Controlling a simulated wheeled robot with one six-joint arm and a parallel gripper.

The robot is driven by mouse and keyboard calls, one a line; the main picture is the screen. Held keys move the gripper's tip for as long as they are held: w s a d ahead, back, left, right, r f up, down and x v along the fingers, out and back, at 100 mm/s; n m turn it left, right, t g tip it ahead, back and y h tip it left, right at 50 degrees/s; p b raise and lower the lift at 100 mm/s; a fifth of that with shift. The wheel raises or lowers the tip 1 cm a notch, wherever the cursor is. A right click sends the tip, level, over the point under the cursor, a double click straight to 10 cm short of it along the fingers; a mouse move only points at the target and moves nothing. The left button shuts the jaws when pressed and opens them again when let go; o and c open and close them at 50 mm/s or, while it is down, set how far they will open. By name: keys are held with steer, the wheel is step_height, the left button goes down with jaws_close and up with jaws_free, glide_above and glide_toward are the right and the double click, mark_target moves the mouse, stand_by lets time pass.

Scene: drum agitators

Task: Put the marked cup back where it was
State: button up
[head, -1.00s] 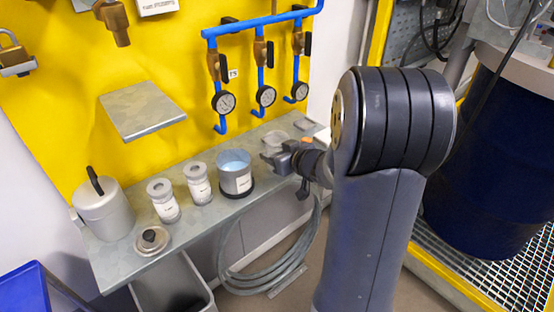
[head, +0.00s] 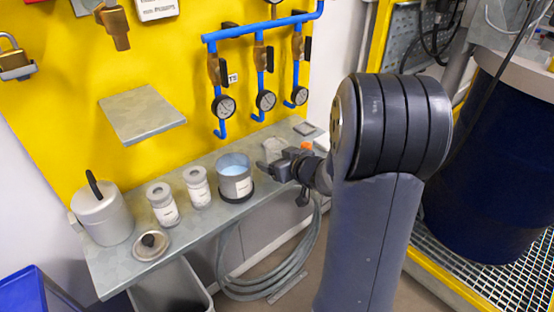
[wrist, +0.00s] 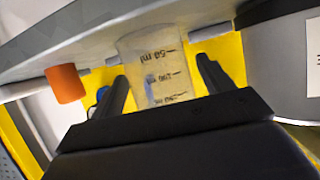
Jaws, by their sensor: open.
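A clear cup with printed volume marks (wrist: 156,70) stands at the shelf, between the two spread fingers of my gripper (wrist: 165,88) in the wrist view. That view appears upside down, with the shelf surface at the top. A gap shows on the right between cup and finger; contact on the left cannot be told. In the head view the cup (head: 272,147) is a pale shape on the shelf, partly behind my gripper (head: 277,170). My gripper is open. The cup's far side is hidden.
The grey shelf (head: 215,222) also holds a labelled pot with pale blue content (head: 235,180), close beside my gripper, two labelled jars, a lidded can (head: 104,215) and a round lid (head: 151,244). An orange piece (wrist: 65,83) is near the fingers. Blue pipes with gauges hang behind.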

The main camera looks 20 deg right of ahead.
steer(key=p+v, duration=0.2)
steer(key=v, duration=1)
steer(key=shift+p, duration=0.35)
